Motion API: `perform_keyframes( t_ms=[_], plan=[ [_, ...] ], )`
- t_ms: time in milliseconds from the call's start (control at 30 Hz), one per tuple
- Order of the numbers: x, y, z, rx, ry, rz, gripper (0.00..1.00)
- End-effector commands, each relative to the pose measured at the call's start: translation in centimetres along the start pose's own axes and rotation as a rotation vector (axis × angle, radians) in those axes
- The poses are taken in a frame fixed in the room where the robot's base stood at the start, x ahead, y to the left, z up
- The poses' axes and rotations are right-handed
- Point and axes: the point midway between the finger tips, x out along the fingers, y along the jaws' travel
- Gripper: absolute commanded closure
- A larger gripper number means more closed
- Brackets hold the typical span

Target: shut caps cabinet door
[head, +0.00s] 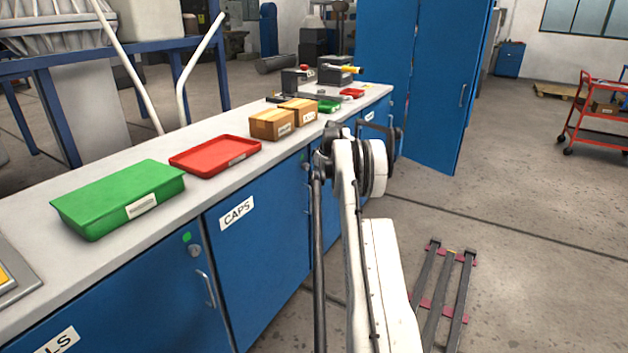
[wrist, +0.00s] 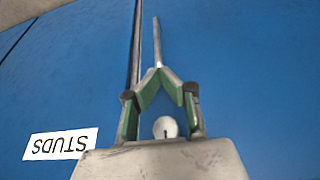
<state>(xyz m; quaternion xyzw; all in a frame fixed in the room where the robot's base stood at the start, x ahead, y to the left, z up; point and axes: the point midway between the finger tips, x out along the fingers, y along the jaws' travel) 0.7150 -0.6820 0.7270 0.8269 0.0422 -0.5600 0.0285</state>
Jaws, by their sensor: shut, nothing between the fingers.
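The caps cabinet door (head: 262,245) is a blue panel with a white CAPS label under the bench top. It looks about flush with the bench front; I cannot tell whether a small gap remains. My arm hides part of the area at its right. My gripper (wrist: 158,74) is shut and empty, its green-padded fingers meeting at the tips. In the wrist view it is in front of blue doors, with an upside-down STUDS label (wrist: 60,144) at left. A metal bar handle (wrist: 157,42) is just beyond the fingertips, and a round lock (wrist: 165,127) shows between the fingers.
The bench top (head: 120,265) carries a green bin (head: 120,195), a red tray (head: 215,155) and cardboard boxes (head: 272,124). A tall blue cabinet (head: 440,90) stands beyond. Dark rails (head: 445,290) lie on the floor at right; much floor there is clear.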

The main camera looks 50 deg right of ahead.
Motion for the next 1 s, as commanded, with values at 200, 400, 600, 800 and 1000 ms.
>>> perform_keyframes(
  t_ms=[200,400,600,800,1000],
  plan=[
    [-1.0,-0.2,2.6,-0.005,0.0,-0.002,1.0],
    [-5.3,-0.2,2.6,-0.007,0.0,-0.003,1.0],
    [-8.9,-0.1,2.6,-0.007,0.0,-0.003,1.0],
    [-10.8,0.0,2.7,-0.007,0.0,-0.003,1.0],
    [-11.1,0.0,2.7,-0.008,0.0,-0.003,1.0]
  ],
)
